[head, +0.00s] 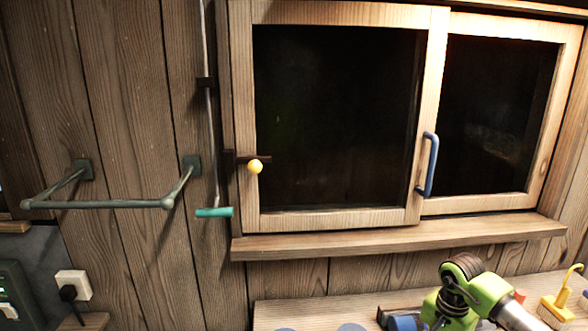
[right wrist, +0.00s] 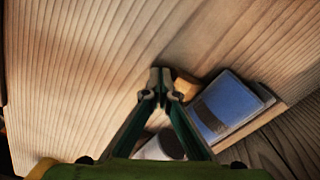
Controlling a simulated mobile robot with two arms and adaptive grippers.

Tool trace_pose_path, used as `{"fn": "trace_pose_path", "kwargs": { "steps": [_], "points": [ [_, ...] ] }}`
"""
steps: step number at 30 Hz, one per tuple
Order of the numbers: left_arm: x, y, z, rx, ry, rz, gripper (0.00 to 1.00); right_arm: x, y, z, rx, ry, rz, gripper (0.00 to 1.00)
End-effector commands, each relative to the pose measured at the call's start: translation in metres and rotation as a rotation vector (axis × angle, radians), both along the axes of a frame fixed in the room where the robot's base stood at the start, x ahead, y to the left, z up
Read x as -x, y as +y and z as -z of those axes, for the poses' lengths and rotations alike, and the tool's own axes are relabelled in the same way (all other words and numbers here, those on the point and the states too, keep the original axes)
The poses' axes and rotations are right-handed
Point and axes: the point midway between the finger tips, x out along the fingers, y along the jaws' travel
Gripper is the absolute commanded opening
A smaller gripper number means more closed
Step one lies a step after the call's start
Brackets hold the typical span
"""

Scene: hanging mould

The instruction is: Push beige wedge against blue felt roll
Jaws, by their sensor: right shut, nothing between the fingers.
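My right gripper (right wrist: 160,80) is shut and empty, with its fingertips low over the wooden worktop in the right wrist view. The beige wedge (right wrist: 187,86) is a small tan block just right of the fingertips, partly hidden by them. The blue felt roll (right wrist: 226,104), with a dark grey band, lies just right of the wedge. I cannot tell whether wedge and roll touch, or whether the fingertips touch the wedge. In the head view a blue piece (head: 403,323) shows beside my green right arm; the wedge cannot be made out there. My left gripper is out of view.
The worktop (head: 300,314) runs along the wall under a sliding-door cabinet (head: 340,216) with a ledge. A yellow tool (head: 557,308) stands at the right. A pale round thing (right wrist: 163,147) is partly hidden between my fingers. The worktop left of the fingertips is clear.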

Motion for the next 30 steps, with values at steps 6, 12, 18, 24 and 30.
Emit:
{"fn": "trace_pose_path", "kwargs": {
  "steps": [6,12,18,24,30],
  "points": [
    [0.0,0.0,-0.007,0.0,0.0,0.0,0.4,0.011,-0.002,-0.005,0.002,-0.001,0.0,0.0],
    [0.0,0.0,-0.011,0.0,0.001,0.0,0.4,0.023,-0.003,-0.007,0.001,0.0,0.001,0.0],
    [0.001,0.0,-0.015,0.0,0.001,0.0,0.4,0.034,-0.004,-0.01,0.001,-0.001,0.001,0.0],
    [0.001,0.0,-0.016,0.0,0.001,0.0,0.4,0.039,-0.004,-0.011,0.0,-0.001,0.001,0.0],
    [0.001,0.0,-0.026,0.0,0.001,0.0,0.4,0.043,-0.004,-0.026,0.0,-0.001,0.0,0.0]
  ]
}}
